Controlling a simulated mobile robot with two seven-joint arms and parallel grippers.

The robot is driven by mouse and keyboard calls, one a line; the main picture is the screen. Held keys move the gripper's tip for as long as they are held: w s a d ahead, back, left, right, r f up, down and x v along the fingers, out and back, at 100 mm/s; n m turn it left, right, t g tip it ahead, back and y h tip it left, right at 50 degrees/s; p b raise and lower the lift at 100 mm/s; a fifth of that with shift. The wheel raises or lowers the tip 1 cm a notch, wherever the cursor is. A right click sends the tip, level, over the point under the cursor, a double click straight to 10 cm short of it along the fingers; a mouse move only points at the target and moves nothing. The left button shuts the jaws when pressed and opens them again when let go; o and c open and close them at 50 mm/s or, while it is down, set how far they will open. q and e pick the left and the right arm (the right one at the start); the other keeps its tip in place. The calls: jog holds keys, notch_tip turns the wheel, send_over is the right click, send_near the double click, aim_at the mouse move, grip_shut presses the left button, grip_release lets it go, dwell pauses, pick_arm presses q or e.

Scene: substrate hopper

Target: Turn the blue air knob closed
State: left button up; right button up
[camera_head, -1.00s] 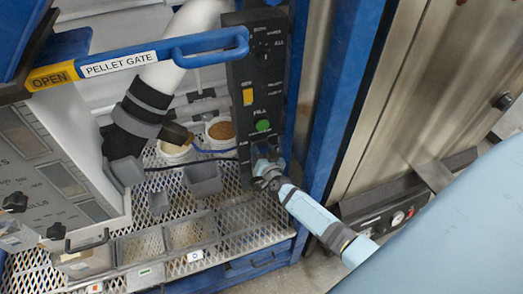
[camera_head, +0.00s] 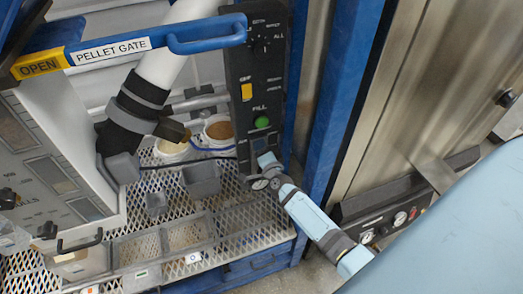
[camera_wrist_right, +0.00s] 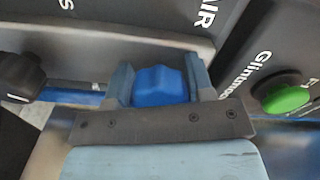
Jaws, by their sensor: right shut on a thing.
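The blue air knob (camera_wrist_right: 160,86) shows in the right wrist view, between the two fingers of my right gripper (camera_wrist_right: 160,82). The gripper is shut on it, one finger on each side. In the head view my right gripper (camera_head: 267,160) reaches the lower part of the black control panel (camera_head: 256,82), below the green button. There the knob is hidden by the gripper. My left gripper is not in view.
A green button (camera_head: 262,122) marked FILL sits just above my right gripper; it also shows in the wrist view (camera_wrist_right: 287,99). A black knob (camera_wrist_right: 20,75) is at the wrist view's left. The blue pellet gate handle (camera_head: 205,35) crosses the upper left. Buckets stand on the mesh shelf.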

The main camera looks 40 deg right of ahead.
jog(key=shift+f+m, duration=0.1)
jog(key=shift+m, duration=0.8)
jog(key=o, duration=0.9)
jog(key=shift+o, duration=0.2)
jog(key=shift+s, duration=0.1)
jog(key=b+v, duration=0.1)
jog(key=v, duration=1.2)
jog(key=shift+s+a, duration=0.2)
jog(key=shift+s, duration=0.1)
